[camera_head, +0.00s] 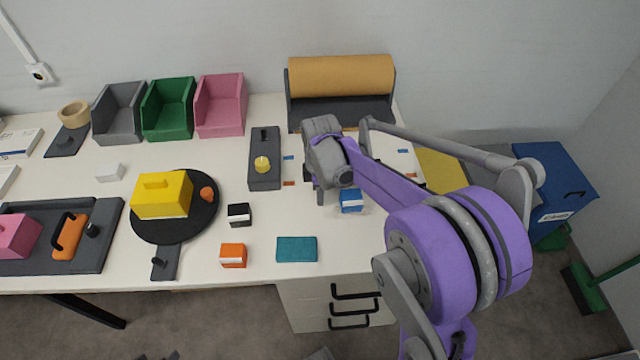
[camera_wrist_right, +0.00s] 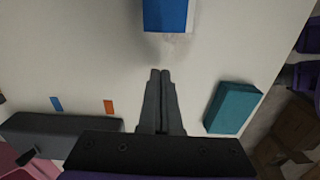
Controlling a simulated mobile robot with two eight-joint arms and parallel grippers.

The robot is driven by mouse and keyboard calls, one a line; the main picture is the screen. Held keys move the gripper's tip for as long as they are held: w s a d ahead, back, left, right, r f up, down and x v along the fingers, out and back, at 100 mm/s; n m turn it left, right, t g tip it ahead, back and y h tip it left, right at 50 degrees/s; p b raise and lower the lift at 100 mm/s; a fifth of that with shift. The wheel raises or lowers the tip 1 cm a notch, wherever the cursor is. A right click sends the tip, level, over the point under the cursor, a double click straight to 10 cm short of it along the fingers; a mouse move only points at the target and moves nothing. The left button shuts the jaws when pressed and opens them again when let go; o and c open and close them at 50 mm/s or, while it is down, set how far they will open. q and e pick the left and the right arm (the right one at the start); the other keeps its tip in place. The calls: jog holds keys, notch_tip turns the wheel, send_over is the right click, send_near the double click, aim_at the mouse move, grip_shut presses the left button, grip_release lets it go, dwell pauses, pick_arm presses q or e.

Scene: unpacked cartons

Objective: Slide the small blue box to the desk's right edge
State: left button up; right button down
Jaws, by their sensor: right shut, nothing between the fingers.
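The small blue box (camera_head: 350,202) with a white band stands on the white desk (camera_head: 335,235), near its right side. My right gripper (camera_head: 319,198) is just left of the box in the head view, low over the desk. In the right wrist view the gripper (camera_wrist_right: 160,73) is shut with nothing between its fingers. The blue box (camera_wrist_right: 166,14) lies straight ahead of the fingertips there, with a small gap between them, and is cut off by the frame's top. My right arm hides part of the desk's right edge. My left gripper is not in view.
A teal box (camera_head: 297,249), an orange box (camera_head: 233,256) and a black box (camera_head: 239,215) stand on the desk's front part. A grey base (camera_head: 264,175) with a yellow knob is left of my gripper. A paper roll (camera_head: 340,76) stands behind. A blue bin (camera_head: 553,185) is off the desk.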

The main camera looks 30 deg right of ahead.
jog(key=d, duration=0.1)
jog(key=s+d+f, duration=0.1)
jog(key=shift+s+d+f, duration=0.1)
jog(key=shift+s+d, duration=0.15)
jog(key=shift+d, duration=0.05)
jog(key=shift+s+d, duration=0.25)
jog(key=shift+d, duration=0.15)
jog(key=s+d, duration=0.3)
jog(key=d, duration=0.2)
jog(key=s+d, duration=0.3)
jog(key=d, duration=0.1)
jog(key=s+d, duration=0.2)
jog(key=d, duration=0.3)
jog(key=shift+s+d, duration=0.35)
jog(key=shift+s, duration=0.05)
jog(key=shift+w+a, duration=0.1)
jog(key=shift+w+a, duration=0.25)
jog(key=shift+a, duration=0.05)
jog(key=a, duration=0.1)
jog(key=w+a, duration=0.1)
jog(key=shift+w+a, duration=0.3)
jog(key=shift+a, duration=0.05)
notch_tip(320, 180, up, 10)
jog(key=p, duration=0.1)
